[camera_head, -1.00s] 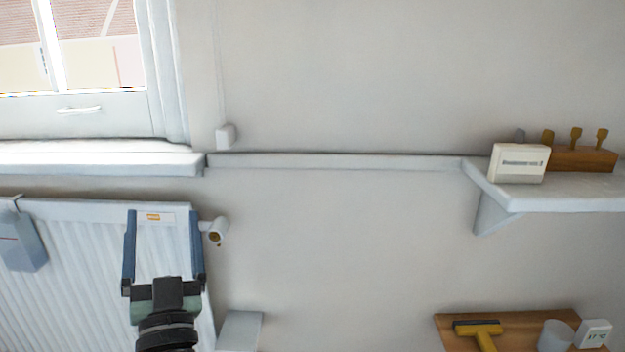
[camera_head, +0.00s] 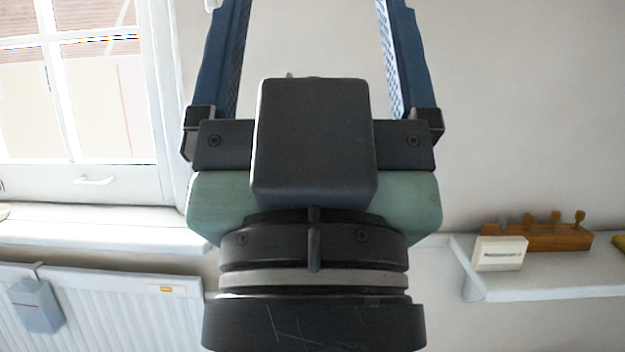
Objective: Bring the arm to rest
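My gripper (camera_head: 308,20) fills the middle of the head view, close to the camera and pointing up. Its two blue fingers stand wide apart, and only the pale wall shows between them. The fingertips run up to or past the top edge of the picture. The dark wrist and green gripper body hide the middle of the wall and part of the window sill.
A window (camera_head: 85,95) with a white sill (camera_head: 100,230) is at left, above a white radiator (camera_head: 105,310) with a grey box (camera_head: 37,306) hung on it. At right, a white shelf (camera_head: 560,286) holds a cream box (camera_head: 500,254) and a wooden rack (camera_head: 545,238).

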